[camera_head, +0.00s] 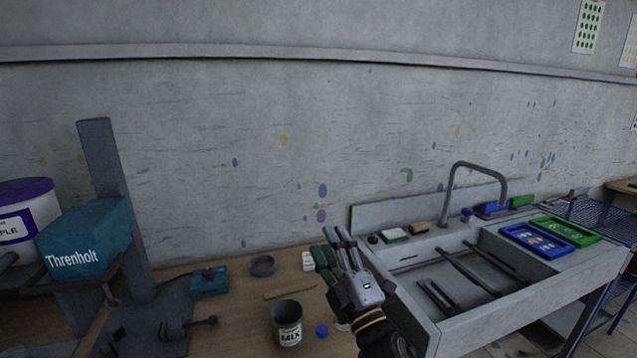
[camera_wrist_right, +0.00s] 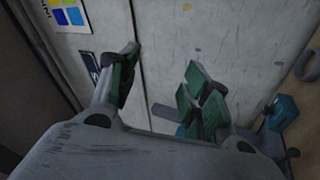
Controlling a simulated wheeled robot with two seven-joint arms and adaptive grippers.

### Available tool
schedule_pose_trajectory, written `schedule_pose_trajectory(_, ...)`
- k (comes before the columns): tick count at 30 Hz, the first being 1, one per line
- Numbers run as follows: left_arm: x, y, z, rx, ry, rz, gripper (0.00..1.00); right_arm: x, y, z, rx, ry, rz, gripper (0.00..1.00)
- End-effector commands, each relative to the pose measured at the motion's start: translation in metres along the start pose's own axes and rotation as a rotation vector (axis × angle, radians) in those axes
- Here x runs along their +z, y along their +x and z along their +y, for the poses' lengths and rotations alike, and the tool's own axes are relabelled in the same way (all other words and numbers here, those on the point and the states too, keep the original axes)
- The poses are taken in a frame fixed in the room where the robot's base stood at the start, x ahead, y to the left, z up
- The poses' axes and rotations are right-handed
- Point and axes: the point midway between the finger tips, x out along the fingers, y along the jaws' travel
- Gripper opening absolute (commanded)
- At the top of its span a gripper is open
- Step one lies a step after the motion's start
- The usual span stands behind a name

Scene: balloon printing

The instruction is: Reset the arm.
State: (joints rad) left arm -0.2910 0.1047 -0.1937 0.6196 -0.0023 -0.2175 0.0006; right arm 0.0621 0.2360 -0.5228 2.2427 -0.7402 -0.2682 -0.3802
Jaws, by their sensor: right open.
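My right gripper (camera_head: 335,248) is raised in front of the back of the workbench, left of the sink, with its fingers pointing up. It is grey with green finger pads. In the right wrist view, the same gripper (camera_wrist_right: 160,88) has its fingers spread wide, with nothing between them and the pale wall beyond. My left gripper does not show in either view.
A grey sink (camera_head: 447,322) with a tap (camera_head: 474,166) stands at the right, with blue (camera_head: 536,240) and green (camera_head: 567,229) frames on its edge. A MIX can (camera_head: 289,332) and blue cap (camera_head: 322,330) stand on the wooden bench. A teal Threnholt machine (camera_head: 88,240) is at left.

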Motion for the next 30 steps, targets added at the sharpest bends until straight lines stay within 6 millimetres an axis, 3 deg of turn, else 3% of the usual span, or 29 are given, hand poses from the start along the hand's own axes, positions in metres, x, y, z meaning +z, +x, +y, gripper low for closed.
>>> schedule_pose_trajectory(8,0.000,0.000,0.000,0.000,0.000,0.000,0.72,0.080,-0.043,-0.041,-0.150,0.250,-0.324,0.48)
schedule_pose_trajectory(15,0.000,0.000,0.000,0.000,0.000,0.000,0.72,0.132,-0.102,-0.084,-0.284,0.449,-0.601,0.48)
schedule_pose_trajectory(22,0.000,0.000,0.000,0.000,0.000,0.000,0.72,0.164,-0.173,-0.124,-0.415,0.625,-0.865,0.48)
schedule_pose_trajectory(30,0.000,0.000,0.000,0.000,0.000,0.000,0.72,0.175,-0.269,-0.161,-0.575,0.806,-1.173,0.48)
